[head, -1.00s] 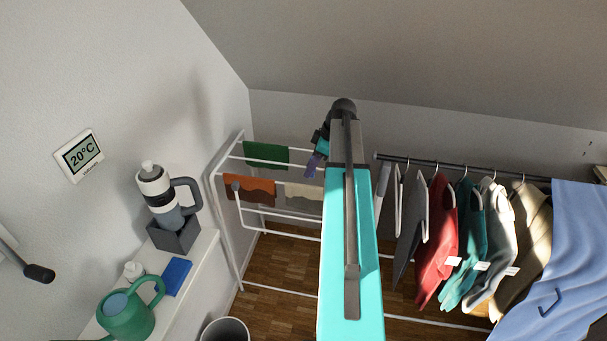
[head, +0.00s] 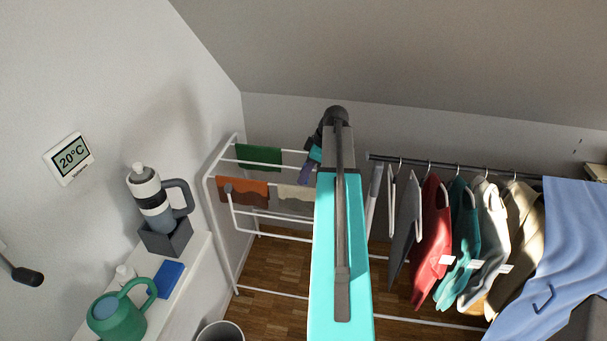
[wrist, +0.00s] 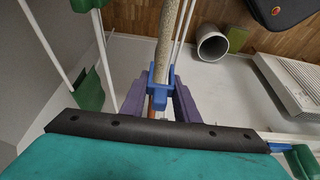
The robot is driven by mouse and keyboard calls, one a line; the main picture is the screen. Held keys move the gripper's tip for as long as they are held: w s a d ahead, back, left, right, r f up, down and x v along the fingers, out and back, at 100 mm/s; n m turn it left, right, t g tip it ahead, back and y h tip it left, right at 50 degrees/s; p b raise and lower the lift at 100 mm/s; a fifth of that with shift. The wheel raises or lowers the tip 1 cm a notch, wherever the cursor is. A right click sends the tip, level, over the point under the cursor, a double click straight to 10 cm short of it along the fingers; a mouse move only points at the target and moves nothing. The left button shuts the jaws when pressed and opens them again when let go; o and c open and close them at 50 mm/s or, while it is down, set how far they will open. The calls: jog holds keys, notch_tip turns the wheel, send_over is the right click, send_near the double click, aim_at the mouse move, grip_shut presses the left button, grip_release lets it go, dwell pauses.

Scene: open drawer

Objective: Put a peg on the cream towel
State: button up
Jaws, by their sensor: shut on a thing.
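The cream towel (head: 296,197) hangs on the white drying rack beside the orange towel (head: 243,191). In the wrist view, the cream towel (wrist: 167,40) shows from above as a narrow beige strip. My gripper (wrist: 160,100) has purple fingers and is shut on a blue peg (wrist: 158,88). The peg's prongs lie on either side of the beige strip's line. I cannot tell whether it is pushed down on the towel or just above it. In the head view, my gripper (head: 305,172) is just above and behind the cream towel, and the peg is hidden.
A green towel (head: 259,155) hangs on the rack's back rail. Several garments on hangers (head: 430,235) are close to the right of my arm. A shelf with a green watering can (head: 118,312) stands at the left. A grey bin (head: 220,333) is on the floor.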

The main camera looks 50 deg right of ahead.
aim_at(305, 188)
jog(key=shift+f+b, duration=2.1)
jog(key=shift+f, duration=1.35)
jog(key=shift+a, duration=0.1)
jog(key=o, duration=1.1)
jog(key=shift+r, duration=0.1)
jog(key=b+v, duration=0.3)
jog(key=v, duration=1)
jog(key=shift+r, duration=0.25)
